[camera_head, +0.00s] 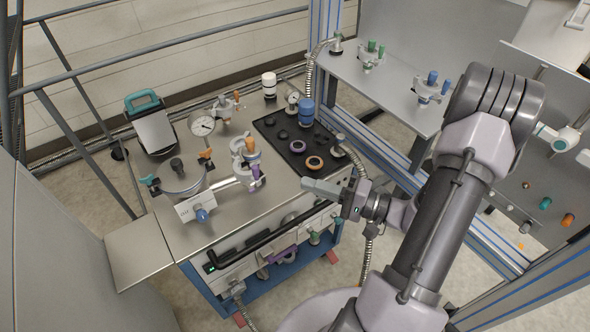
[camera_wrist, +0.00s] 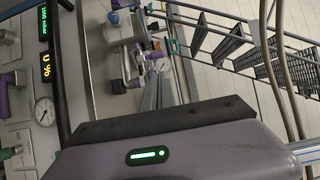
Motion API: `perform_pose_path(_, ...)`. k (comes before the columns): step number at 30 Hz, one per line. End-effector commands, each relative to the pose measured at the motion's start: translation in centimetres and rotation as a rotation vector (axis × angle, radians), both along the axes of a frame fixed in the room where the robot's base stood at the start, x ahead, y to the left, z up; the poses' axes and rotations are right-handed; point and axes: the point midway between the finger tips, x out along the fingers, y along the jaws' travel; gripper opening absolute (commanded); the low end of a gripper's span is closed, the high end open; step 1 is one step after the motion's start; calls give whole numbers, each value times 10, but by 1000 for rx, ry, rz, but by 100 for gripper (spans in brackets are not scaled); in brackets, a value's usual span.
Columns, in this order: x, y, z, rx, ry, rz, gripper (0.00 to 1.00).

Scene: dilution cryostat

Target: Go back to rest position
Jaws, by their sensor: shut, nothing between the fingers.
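My gripper (camera_head: 322,187) is shut and empty. In the head view it points left, above the right front edge of the steel cart top (camera_head: 150,232), and my arm reaches it from the lower right. The purple-grey gripper body (camera_wrist: 180,152) fills the bottom of the wrist view, with a green light bar on it. I cannot tell from these views how high the gripper is above the cart.
The cart carries valves, a pressure gauge (camera_head: 202,124), a clipboard-like device (camera_head: 152,127) and a black mat (camera_head: 290,137) with ring fittings. A black handle (camera_head: 270,240) runs along its front. A side table (camera_head: 390,85) and blue-edged frame rails stand close to my arm.

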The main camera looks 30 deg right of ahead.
Motion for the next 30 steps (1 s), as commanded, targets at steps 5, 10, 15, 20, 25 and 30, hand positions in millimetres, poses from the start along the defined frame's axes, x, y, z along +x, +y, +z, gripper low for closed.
perform_pose_path(5, -11, -2, 0, 0, -1, 1, 0)
perform_pose_path(10, -9, 41, 23, -40, 79, 192, 0)
perform_pose_path(15, -54, 154, 63, -349, 450, 649, 0)
perform_pose_path(20, -100, 186, 85, -829, 680, 636, 0)
perform_pose_path(25, -108, 188, 125, -1100, 595, 351, 0)
perform_pose_path(30, -107, 189, 149, -1131, 501, 211, 0)
